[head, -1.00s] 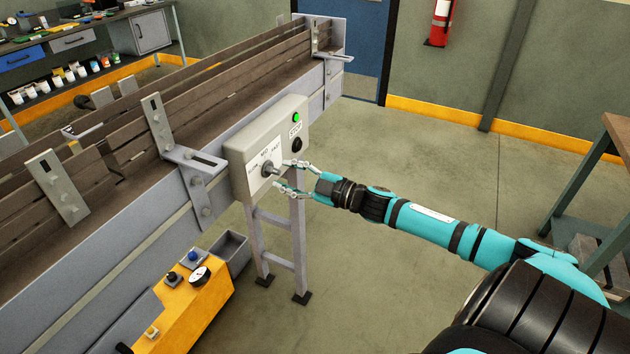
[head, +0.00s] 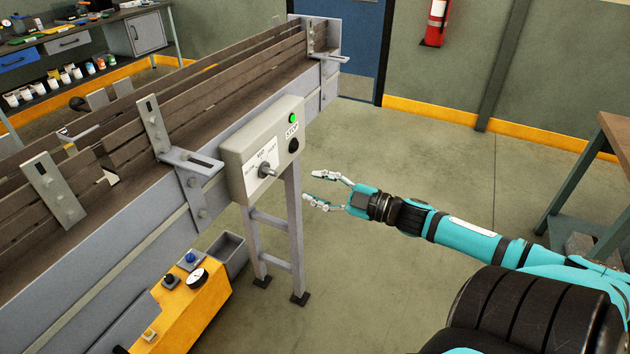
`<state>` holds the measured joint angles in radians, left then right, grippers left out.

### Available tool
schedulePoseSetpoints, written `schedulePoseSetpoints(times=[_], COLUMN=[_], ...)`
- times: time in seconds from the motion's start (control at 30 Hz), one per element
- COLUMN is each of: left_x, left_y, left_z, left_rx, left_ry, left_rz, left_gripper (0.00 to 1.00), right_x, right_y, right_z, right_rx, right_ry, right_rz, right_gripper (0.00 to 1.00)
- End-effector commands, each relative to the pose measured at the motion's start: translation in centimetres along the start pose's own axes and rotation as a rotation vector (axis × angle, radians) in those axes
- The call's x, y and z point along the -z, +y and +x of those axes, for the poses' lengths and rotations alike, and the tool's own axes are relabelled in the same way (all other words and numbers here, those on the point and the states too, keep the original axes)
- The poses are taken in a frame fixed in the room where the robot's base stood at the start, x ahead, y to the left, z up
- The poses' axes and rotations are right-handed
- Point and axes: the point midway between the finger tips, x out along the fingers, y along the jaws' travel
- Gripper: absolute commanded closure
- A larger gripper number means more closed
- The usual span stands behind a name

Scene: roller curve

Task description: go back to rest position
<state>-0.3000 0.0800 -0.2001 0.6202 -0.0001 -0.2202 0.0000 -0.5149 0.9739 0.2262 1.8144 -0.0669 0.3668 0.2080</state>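My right gripper (head: 318,190) is in the head view, right of the control box, with its two fingers apart and nothing between them. It is clear of the box. The grey control box (head: 236,150) is fixed to the side of the conveyor. It carries a rotary knob (head: 267,170), a green light (head: 292,118) and a black button (head: 294,146) under a STOP label. My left gripper is not in view.
The conveyor (head: 200,115) runs from lower left to the back. A yellow cabinet (head: 190,308) with small controls stands below it. A workbench (head: 612,140) is at the right edge. The floor (head: 430,160) between is clear.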

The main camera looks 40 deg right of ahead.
Motion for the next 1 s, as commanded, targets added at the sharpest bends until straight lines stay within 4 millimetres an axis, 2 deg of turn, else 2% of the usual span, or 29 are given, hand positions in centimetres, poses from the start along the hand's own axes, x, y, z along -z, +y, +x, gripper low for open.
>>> schedulePoseSetpoints(times=[0.27, 0.33, 0.37, 0.47, 0.53, 0.6, 0.67, 0.7, 0.77, 0.8, 0.87, 0.9, 0.97, 1.0], left_x=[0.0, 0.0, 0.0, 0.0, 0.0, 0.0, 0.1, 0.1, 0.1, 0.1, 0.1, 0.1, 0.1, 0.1], left_y=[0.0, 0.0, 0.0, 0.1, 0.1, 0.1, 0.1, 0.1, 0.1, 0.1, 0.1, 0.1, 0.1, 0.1], left_z=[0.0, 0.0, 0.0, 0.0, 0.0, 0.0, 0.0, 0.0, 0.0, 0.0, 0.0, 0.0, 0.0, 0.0], left_rx=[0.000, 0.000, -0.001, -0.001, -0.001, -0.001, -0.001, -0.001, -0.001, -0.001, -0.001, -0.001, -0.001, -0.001], left_ry=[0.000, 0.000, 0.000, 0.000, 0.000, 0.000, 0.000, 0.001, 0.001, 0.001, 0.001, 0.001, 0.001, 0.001], left_rz=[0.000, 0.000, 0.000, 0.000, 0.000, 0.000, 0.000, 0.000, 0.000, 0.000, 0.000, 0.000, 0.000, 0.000], left_gripper=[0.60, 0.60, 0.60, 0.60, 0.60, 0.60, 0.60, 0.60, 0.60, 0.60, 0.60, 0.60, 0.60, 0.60], right_x=[-0.1, -0.8, -1.5, -5.4, -9.3, -13.6, -17.0, -19.0, -21.7, -23.2, -25.1, -26.1, -27.3, -27.8], right_y=[0.0, -0.2, -0.3, -1.5, -3.2, -5.8, -8.5, -10.5, -13.8, -16.2, -20.0, -22.7, -26.8, -29.5], right_z=[0.0, -0.2, -0.4, -1.5, -2.9, -4.8, -6.6, -7.8, -9.7, -10.9, -12.8, -14.1, -15.9, -17.1], right_rx=[-0.001, -0.007, -0.012, -0.041, -0.066, -0.086, -0.096, -0.098, -0.096, -0.091, -0.078, -0.065, -0.042, -0.024], right_ry=[-0.002, -0.018, -0.034, -0.124, -0.222, -0.333, -0.429, -0.491, -0.582, -0.641, -0.727, -0.781, -0.861, -0.914], right_rz=[0.001, 0.009, 0.017, 0.060, 0.106, 0.162, 0.212, 0.244, 0.291, 0.323, 0.370, 0.400, 0.445, 0.475], right_gripper=[0.62, 0.62, 0.62, 0.62, 0.62, 0.62, 0.62, 0.62, 0.62, 0.62, 0.62, 0.62, 0.62, 0.62])
